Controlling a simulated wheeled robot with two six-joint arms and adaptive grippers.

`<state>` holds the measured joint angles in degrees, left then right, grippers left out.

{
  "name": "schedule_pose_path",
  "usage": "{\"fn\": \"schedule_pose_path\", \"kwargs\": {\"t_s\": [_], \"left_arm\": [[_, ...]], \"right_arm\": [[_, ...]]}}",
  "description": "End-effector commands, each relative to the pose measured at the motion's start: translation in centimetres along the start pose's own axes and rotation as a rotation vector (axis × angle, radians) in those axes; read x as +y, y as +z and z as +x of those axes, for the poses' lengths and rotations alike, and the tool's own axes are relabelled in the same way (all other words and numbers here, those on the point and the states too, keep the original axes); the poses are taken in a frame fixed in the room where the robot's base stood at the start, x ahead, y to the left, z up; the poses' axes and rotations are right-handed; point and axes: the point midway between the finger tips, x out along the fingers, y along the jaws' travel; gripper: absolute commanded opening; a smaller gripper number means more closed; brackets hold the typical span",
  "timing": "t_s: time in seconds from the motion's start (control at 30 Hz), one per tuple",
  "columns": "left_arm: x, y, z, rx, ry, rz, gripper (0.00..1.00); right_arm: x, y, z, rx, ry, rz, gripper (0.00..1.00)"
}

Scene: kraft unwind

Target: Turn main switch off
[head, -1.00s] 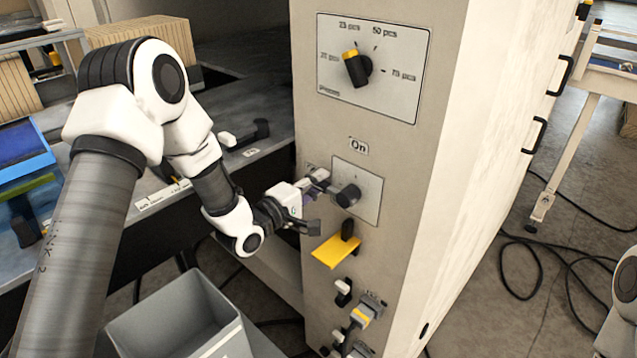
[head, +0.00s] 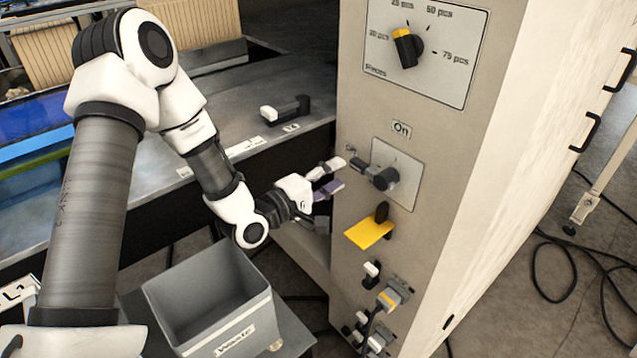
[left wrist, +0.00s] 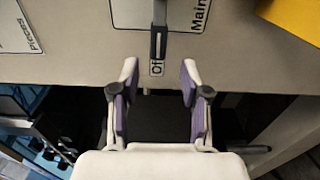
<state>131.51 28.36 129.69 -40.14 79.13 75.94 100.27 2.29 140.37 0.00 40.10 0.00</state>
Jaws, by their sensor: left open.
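The main switch (head: 380,178) is a dark rotary knob on a light plate on the front of the tall beige cabinet. Its handle points left in the head view, away from the "On" label (head: 401,129) above the plate. In the left wrist view the handle (left wrist: 159,40) points at the "Off" label (left wrist: 157,68). My left gripper (head: 333,177) is open and empty, just left of the handle. In the left wrist view its two fingers (left wrist: 158,82) are apart, with the handle's end ahead between them and not touched. My right gripper is out of view.
A piece-count dial (head: 408,48) is above the switch. A yellow tab (head: 370,233) and cable plugs (head: 391,297) are below it. A grey waste bin (head: 208,300) stands below my left arm. Cables lie on the floor at right.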

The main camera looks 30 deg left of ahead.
Motion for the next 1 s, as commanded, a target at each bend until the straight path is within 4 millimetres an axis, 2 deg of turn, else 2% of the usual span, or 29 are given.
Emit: {"fn": "schedule_pose_path", "kwargs": {"t_s": [0.03,0.1,0.3,1.0], "left_arm": [[0.1,-0.1,-1.4,0.005,0.003,-0.01,0.46],[0.1,-0.2,-2.9,0.005,0.003,-0.009,0.46],[0.0,-0.1,-5.2,0.003,0.001,-0.004,0.46],[0.0,0.0,-5.5,0.0,0.001,0.0,0.46]], "right_arm": [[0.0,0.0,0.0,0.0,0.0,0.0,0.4],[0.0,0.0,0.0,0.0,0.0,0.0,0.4],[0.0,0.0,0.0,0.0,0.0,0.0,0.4],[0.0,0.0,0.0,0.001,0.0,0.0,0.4]]}}
